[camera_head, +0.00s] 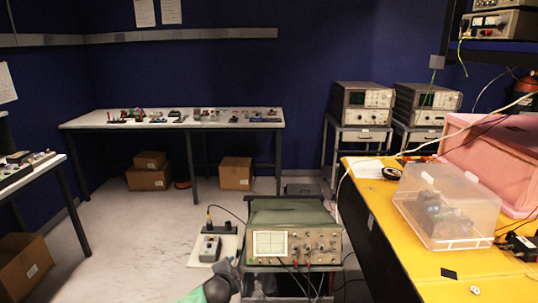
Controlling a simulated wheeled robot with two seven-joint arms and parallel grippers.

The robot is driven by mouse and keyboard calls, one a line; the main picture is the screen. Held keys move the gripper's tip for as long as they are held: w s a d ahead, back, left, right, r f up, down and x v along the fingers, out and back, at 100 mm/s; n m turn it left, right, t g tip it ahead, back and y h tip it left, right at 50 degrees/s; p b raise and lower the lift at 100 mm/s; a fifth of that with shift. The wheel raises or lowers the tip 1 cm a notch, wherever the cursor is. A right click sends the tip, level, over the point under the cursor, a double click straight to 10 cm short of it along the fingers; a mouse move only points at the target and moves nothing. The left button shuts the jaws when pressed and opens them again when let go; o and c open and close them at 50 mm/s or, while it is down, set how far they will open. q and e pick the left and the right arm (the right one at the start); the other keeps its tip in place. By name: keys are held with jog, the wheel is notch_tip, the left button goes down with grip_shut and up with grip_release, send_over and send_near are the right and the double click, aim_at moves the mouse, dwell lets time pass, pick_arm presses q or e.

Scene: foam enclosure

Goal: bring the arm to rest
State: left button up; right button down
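My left gripper (227,271) shows small at the bottom edge, left of the oscilloscope cart. Only a grey and dark end part shows, and the picture is too small to tell how its fingers stand. Nothing can be made out in it. It appears in front of the floor and close to the left side of the cart with the oscilloscope (292,245). I cannot tell whether it touches the cart. My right gripper is not in view.
A yellow table (400,240) with a clear plastic box (445,205) and a pink crate (500,160) stands at the right. A white table (200,118) with small items stands at the back. A grey handheld device (210,249) lies left of the cart.

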pick_arm(q)
jog(key=s+a+f+n+g+y, duration=0.1)
jog(key=s+a+f+n+g, duration=0.3)
jog(key=s+f, duration=0.7)
jog(key=s+a+f+n+g, duration=0.1)
jog(key=s+f+n+g, duration=0.3)
jog(key=s+f, duration=0.7)
jog(key=s+f+n+g, duration=0.1)
jog(key=s+f, duration=0.4)
jog(key=s, duration=0.4)
jog(key=s+f+n+g, duration=0.1)
jog(key=s+f, duration=0.4)
jog(key=s, duration=0.5)
jog(key=s+f+n+g, duration=0.1)
jog(key=s+f, duration=0.4)
jog(key=s, duration=0.4)
jog(key=shift+s+d+f+n+g, duration=0.15)
jog(key=shift+d+f+n+g, duration=0.15)
jog(key=shift+d+f+g, duration=0.1)
